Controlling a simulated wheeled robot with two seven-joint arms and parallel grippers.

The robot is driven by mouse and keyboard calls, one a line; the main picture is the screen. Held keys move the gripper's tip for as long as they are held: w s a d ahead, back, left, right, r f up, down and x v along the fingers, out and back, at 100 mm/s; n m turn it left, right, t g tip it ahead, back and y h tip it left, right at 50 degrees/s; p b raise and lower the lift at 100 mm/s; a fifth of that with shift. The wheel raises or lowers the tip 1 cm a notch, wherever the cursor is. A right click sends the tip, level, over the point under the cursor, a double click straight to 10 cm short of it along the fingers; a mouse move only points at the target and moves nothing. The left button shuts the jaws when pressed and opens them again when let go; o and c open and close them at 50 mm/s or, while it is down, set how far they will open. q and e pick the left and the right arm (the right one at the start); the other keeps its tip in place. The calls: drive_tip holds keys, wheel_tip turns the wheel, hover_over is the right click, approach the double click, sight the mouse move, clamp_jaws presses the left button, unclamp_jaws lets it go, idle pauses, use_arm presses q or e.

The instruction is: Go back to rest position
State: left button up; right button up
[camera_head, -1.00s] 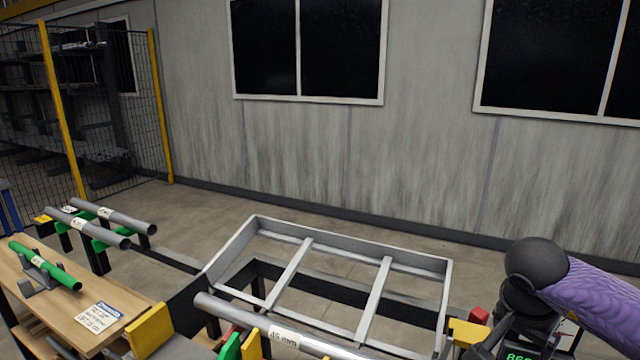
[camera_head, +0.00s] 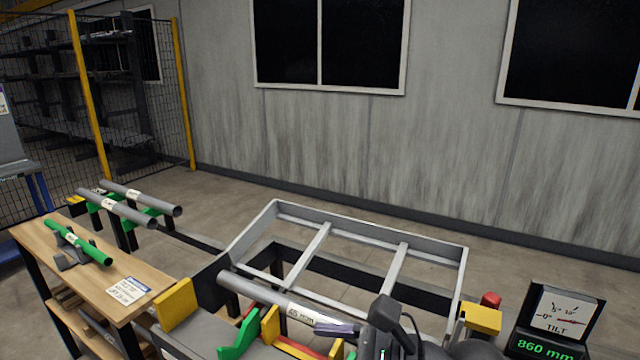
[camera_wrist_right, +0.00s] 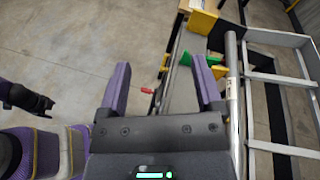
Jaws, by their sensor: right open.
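My right gripper (camera_wrist_right: 160,80) is open and empty in the right wrist view, its two purple fingers apart over the floor beside the tube stand. In the head view, part of the right gripper (camera_head: 340,328) shows at the bottom, in front of the grey tube (camera_head: 265,297), which has a "45 mm" label. The tube lies along the front of the pale metal frame (camera_head: 360,222); it also shows in the right wrist view (camera_wrist_right: 231,70).
A wooden bench (camera_head: 150,272) with a green tube (camera_head: 85,245) stands at the left. Yellow (camera_head: 172,305) and green (camera_head: 240,338) guides stand by the grey tube. A tilt display (camera_head: 562,315) is at the lower right. Open floor (camera_wrist_right: 60,50) lies beside the stand.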

wheel_tip(320, 180, up, 5)
drive_tip(key=m+t+y, duration=0.3)
drive_tip(key=m+t, duration=0.4)
drive_tip(key=m, duration=0.4)
drive_tip(key=w+d+m+t+h, duration=0.2)
drive_tip(key=d+m+t+h, duration=0.4)
drive_tip(key=m, duration=0.9)
drive_tip(key=s+d+f+m+g+h, duration=0.3)
drive_tip(key=d+f+m+h, duration=0.4)
drive_tip(key=f+m+h, duration=0.75)
drive_tip(key=s+f+m+g+y, duration=0.2)
drive_tip(key=s+f+m+g, duration=0.3)
drive_tip(key=s, duration=0.4)
drive_tip(key=s+f+m+g+y, duration=0.1)
drive_tip(key=s+f+m+g, duration=0.3)
drive_tip(key=s+m+g, duration=0.4)
wheel_tip(320, 180, down, 18)
drive_tip(key=s+d+n, duration=0.1)
drive_tip(key=s+n, duration=0.1)
drive_tip(key=s, duration=0.1)
drive_tip(key=s+d+f+g+b, duration=0.1)
drive_tip(key=s+d+f, duration=0.2)
drive_tip(key=s+f, duration=0.8)
drive_tip(key=shift+s+f, duration=0.4)
drive_tip(key=shift+s, duration=0.85)
